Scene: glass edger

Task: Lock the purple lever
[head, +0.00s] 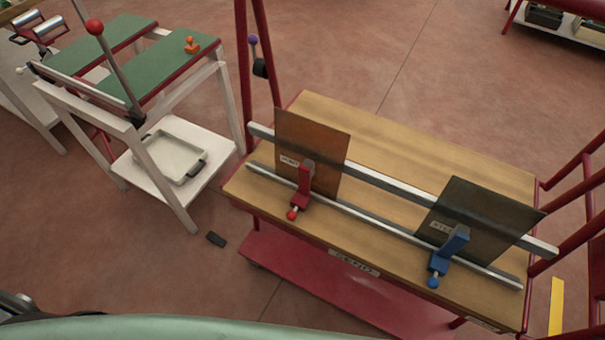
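The purple lever (253,41) has a round purple knob on a short stem. It stands up from a black fitting (259,68) at the red upright frame (243,80) on the left end of the cart. The lever looks roughly upright. The view is too small to tell whether it is locked. Neither of my grippers can be made out. Only a dark, metallic piece shows at the lower left corner, and it shows no fingertips.
The wooden-topped red cart (400,145) carries a brown pane (325,140) and a dark pane (475,205), with red (305,180) and blue (452,245) clamps along rails. A white-framed green-topped machine (165,60) stands left.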

